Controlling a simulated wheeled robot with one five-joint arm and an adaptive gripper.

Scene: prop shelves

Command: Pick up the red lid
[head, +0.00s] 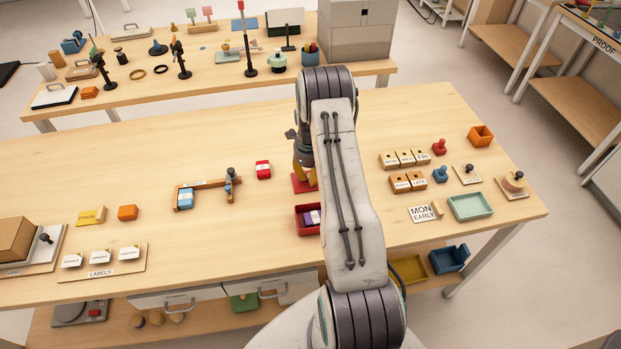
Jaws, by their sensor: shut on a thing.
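The red lid (300,185) is a flat red piece just below the orange fingers of my gripper (304,172), near the middle of the table. My gripper is shut on the red lid. My arm hides part of the gripper and the lid's right side. I cannot tell whether the lid touches the tabletop or is slightly above it. A red open box (299,226) stands just in front of the lid, with a purple and white block (313,217) inside. My arm covers the box's right edge.
Left of my gripper are a red block (263,169) and a wooden corner fixture (210,184) with a blue block. On the right are lettered tiles (405,159), stamps and a green tray (471,206). The tabletop behind the gripper is clear.

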